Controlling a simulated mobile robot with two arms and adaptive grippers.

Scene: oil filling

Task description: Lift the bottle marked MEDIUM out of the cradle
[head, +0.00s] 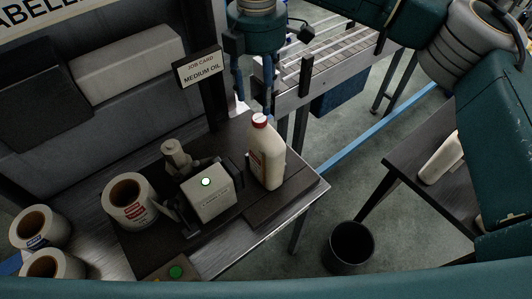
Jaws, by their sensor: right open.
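A cream bottle (267,160) with a red cap stands upright on the dark base plate of the labelling machine, at the table's right side. Its side label is turned mostly away and I cannot read it. A cradle cannot be clearly told apart from the plate and the machine around the bottle. My right gripper (254,100) comes down from above, open, with its fingers just above and around the level of the cap. I cannot tell whether it touches the bottle. My left gripper is not in view.
A grey label device (209,199) with a lit green lamp stands left of the bottle. Label rolls (127,199) sit further left. A job card (198,69) reads MEDIUM OIL. A black bin (351,246) is on the floor. A pale object (440,160) is on the right table.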

